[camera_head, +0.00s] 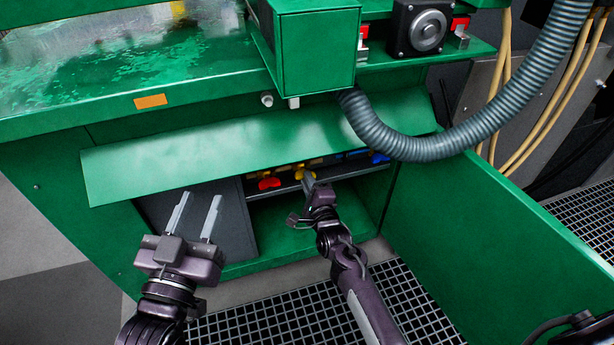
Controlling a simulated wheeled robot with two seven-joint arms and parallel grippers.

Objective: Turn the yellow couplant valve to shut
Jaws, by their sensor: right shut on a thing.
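The yellow valve handle (299,173) sits in a row of valves in the recess under the green machine's sloped hood. My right gripper (308,180) reaches up to it from below, its fingers shut on the yellow handle and partly hiding it. The handle's exact angle is hard to tell. My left gripper (197,212) is open and empty in front of the dark grey panel to the left of the recess, pointing up.
A red valve handle (269,183) lies just left of the yellow one, and a blue handle (380,158) to the right. The sloped green hood (220,150) hangs above them. An open green door (490,220) stands at right. A grey hose (440,147) droops above. Grating (290,315) covers the floor.

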